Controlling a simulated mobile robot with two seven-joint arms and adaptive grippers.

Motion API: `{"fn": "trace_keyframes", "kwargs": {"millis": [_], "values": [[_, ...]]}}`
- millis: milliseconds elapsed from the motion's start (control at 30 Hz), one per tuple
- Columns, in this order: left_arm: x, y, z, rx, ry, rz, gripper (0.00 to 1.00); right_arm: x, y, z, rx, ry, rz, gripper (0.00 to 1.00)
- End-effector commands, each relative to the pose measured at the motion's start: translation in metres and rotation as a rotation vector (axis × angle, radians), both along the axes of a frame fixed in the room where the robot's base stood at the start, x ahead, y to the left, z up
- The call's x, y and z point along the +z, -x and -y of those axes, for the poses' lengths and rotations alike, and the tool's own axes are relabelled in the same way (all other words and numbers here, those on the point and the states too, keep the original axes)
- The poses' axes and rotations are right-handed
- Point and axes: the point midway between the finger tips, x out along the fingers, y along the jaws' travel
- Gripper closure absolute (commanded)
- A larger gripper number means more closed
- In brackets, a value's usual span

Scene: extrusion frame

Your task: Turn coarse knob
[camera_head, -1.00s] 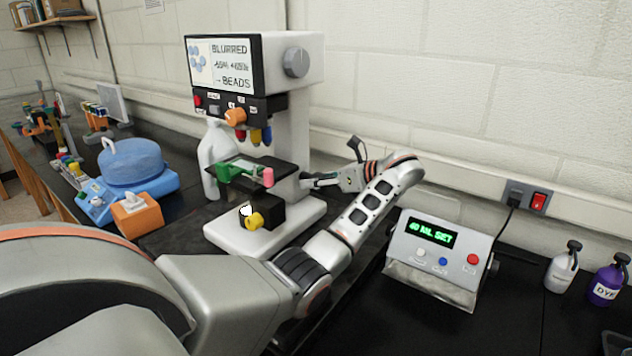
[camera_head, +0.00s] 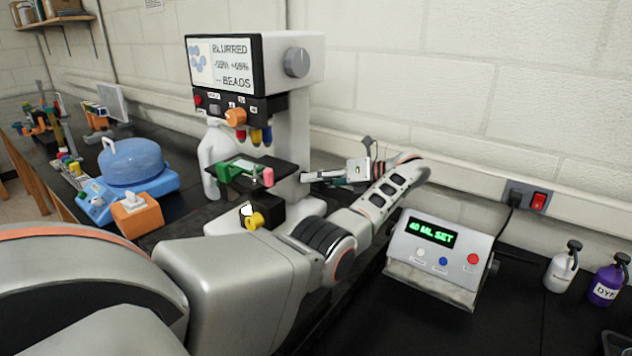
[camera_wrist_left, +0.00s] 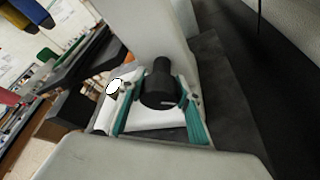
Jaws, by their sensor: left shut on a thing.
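The microscope (camera_head: 292,130) is white and stands on the bench with a screen (camera_head: 222,63) reading "BLURRED" and "BEADS". In the left wrist view its black coarse knob (camera_wrist_left: 160,84) sticks out from the side of the white body, with a small pale mark on it. My left gripper (camera_head: 322,177) reaches the microscope's right side; in the left wrist view its teal fingers (camera_wrist_left: 158,96) lie on either side of the knob, shut on it. The knob is not clear in the head view. My right gripper is not in view.
A dark stage (camera_head: 262,172) with a green clip and pink piece sits left of my gripper. A grey control box (camera_head: 440,255) reading "40 ML SET" stands right of my forearm. The wall is close behind.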

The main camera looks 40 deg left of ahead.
Motion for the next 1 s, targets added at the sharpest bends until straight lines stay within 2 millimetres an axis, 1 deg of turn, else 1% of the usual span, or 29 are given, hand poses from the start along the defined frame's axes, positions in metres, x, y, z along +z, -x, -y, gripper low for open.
{"fn": "trace_keyframes", "kwargs": {"millis": [333,933,967,1000], "values": [[0.0012,-0.0002,0.0002,0.0,0.012,-0.119,0.88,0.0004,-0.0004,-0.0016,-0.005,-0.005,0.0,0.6],[0.0014,-0.0001,0.0001,0.0,0.013,-0.144,0.88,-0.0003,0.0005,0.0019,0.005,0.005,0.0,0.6],[0.0014,-0.0001,0.0001,0.0,0.013,-0.144,0.62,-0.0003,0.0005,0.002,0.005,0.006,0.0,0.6],[0.0014,-0.0001,0.0001,0.0,0.013,-0.144,0.51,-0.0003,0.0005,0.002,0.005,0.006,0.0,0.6]]}}
